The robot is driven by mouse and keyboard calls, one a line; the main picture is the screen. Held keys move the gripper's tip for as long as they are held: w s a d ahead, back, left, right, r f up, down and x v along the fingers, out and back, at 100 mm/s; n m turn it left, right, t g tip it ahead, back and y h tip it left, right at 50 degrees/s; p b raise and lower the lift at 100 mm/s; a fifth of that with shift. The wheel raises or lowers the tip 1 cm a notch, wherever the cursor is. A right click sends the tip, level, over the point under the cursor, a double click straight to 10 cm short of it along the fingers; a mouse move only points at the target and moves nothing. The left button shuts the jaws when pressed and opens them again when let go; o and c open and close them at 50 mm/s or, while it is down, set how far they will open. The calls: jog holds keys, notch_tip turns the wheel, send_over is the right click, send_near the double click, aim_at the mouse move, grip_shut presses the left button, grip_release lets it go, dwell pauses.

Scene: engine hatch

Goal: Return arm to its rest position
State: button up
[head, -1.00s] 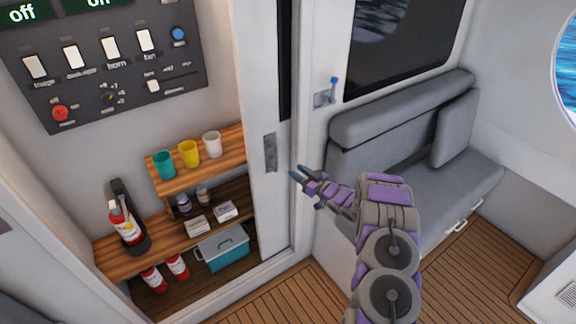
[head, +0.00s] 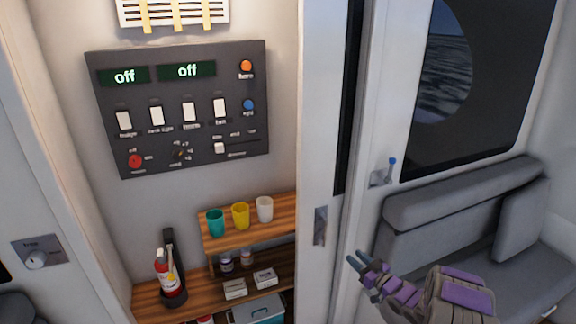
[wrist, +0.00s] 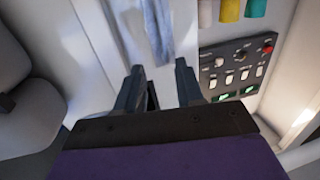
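My gripper (head: 366,273) is at the lower right of the head view, in front of the white door frame and left of the grey seat. Its purple and grey arm reaches in from the bottom right. In the wrist view my gripper (wrist: 160,85) shows two dark fingers spread apart with nothing between them. It touches nothing that I can see. The rest of the arm is cut off by the bottom edge of the head view.
A dark control panel (head: 185,110) with two "off" displays is on the wall. Shelves (head: 285,212) below hold cups and a fire extinguisher (head: 167,272). A sliding door (head: 322,130) stands beside them. A grey bench (head: 455,215) is at the right.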

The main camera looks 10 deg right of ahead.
notch_tip(320, 180, up, 9)
jog(key=w+d+m+g+h, duration=0.2)
jog(key=g+h, duration=0.2)
jog(key=h, duration=0.3)
jog(key=s+a+r+m+g+h+b, duration=0.2)
jog(key=s+a+r+g+h, duration=0.15)
jog(key=s+r, duration=0.5)
jog(key=s+a+g+y, duration=0.1)
jog(key=s+a+g, duration=0.2)
jog(key=s, duration=1.2)
jog(key=s+a+r+g+y, duration=0.1)
jog(key=s+a+g, duration=0.3)
jog(key=s+a, duration=0.6)
jog(key=s+a+r+g+y, duration=0.1)
jog(key=s+a+g, duration=0.2)
jog(key=s, duration=1.7)
jog(key=a, duration=0.4)
jog(key=shift+s+r+m+b, duration=0.25)
jog(key=shift+m+b, duration=0.15)
jog(key=shift+o, duration=0.3)
jog(key=shift+g, duration=0.25)
